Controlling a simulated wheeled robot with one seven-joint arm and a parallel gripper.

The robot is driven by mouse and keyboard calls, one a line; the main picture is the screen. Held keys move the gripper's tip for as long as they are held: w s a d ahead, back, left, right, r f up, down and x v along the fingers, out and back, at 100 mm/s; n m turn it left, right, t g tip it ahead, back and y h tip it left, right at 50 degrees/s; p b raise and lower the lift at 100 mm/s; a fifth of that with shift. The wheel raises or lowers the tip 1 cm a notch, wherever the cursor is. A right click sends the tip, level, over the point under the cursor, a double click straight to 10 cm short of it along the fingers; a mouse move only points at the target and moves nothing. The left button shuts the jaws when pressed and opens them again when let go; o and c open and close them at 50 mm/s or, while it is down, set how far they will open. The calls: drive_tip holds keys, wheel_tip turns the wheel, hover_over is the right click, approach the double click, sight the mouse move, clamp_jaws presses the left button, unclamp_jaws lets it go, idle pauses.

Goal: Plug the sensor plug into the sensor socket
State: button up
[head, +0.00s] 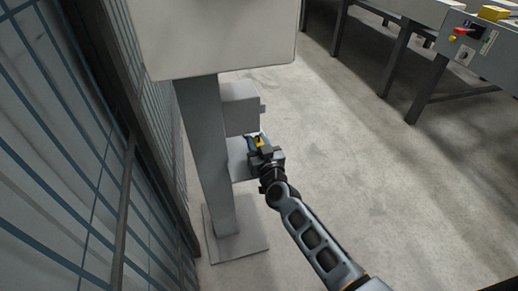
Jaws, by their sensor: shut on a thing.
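My gripper (260,146) is in the head view, at the grey pedestal left of centre, just above its small shelf. I cannot make out the sensor socket for certain. A pale plate with a round fitting (464,56) is on the front of the runout table at the upper right, far from my gripper.
The pedestal has a grey column (208,150), a small box (240,110), a shelf (239,168) and a large cabinet (220,35) above. A mesh fence (60,130) runs along the left. The runout table (480,65) has a red button (461,31). The floor between is clear.

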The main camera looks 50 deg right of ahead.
clamp_jaws()
drive_tip(key=shift+r, duration=0.1)
